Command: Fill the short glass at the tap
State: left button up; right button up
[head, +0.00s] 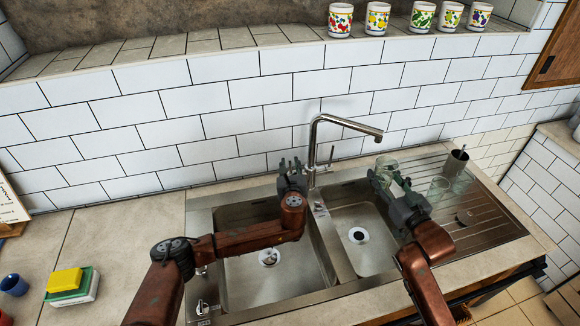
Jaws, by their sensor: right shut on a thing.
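The tap (313,150) stands behind the double sink, its spout reaching right over the right basin. My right gripper (384,179) is shut on a clear short glass (387,164), held over the right basin near its back edge. The glass shows just below the spout's end in the picture; I cannot tell whether it is directly under it. No water stream is visible. My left gripper (290,165) is left of the tap's base, at the back of the left basin, with its fingers apart and empty. The tap's lever is hard to make out.
Clear glasses (438,188) and a metal cup (456,161) stand on the drainboard (480,222) at right. Several patterned cups (378,18) line the ledge above. A yellow sponge (65,280) and a blue cup (13,284) are at left. The left counter is mostly clear.

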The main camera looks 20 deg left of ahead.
pick_arm(q)
jog(key=v, duration=1.2)
